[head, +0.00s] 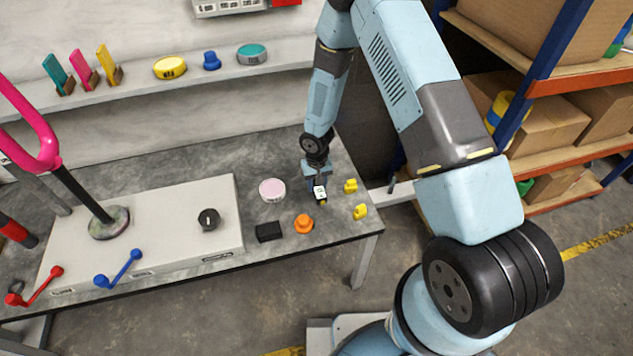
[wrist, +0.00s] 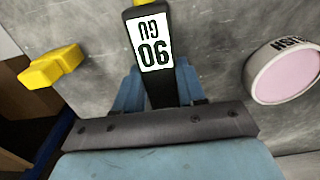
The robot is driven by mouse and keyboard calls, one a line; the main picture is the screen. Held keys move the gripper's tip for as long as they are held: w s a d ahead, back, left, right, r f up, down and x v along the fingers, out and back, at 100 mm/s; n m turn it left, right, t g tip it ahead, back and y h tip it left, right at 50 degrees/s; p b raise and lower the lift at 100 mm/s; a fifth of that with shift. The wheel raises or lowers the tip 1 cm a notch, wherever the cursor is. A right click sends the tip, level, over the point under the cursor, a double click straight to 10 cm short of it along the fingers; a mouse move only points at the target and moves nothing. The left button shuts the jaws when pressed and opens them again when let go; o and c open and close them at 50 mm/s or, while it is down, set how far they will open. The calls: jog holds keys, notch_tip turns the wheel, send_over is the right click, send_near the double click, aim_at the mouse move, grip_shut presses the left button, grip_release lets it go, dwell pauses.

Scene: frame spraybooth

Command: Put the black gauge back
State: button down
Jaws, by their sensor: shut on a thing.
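My gripper (head: 319,185) is shut on a black gauge (wrist: 156,84), a narrow black piece with a white label reading "90 GU". In the wrist view it stands between my two blue fingers, and a bit of yellow shows at its far end. In the head view the gauge (head: 320,192) is small, at the right part of the grey table (head: 150,160). I cannot tell whether it touches the table top. A black block (head: 268,232) lies near the table's front edge, left of an orange knob (head: 303,224).
Two yellow pieces (head: 351,186) lie right of my gripper; a pink-topped round tin (head: 272,190) is to its left. A white board (head: 150,230) carries a black knob (head: 208,219).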

jog(key=shift+f, duration=0.55)
dwell(0.5)
jog(key=c, duration=0.6)
grip_release()
jog(key=shift+o, duration=0.2)
notch_tip(320, 180, up, 14)
jog(key=s+d+r+m+t, duration=0.1)
jog(key=d+r, duration=0.4)
jog(key=r, duration=0.5)
jog(key=s+d+r+t+h, duration=0.15)
jog(key=d+r, duration=0.35)
jog(key=r, duration=0.5)
jog(key=s+d+r+m+y, duration=0.1)
jog(key=d+r, duration=0.3)
jog(key=r, duration=0.5)
jog(key=s+d+r+t, duration=0.1)
jog(key=s+d+r, duration=0.2)
jog(key=s+r, duration=0.2)
jog(key=s+d+r+t, duration=0.1)
jog(key=s+d+r, duration=0.1)
jog(key=s+r, duration=0.3)
jog(key=s+d+r+m+t, duration=0.1)
jog(key=s+d+r, duration=0.2)
jog(key=s, duration=0.9)
notch_tip(320, 180, up, 2)
jog(key=shift+d+r, duration=0.1)
jog(key=shift+d, duration=0.2)
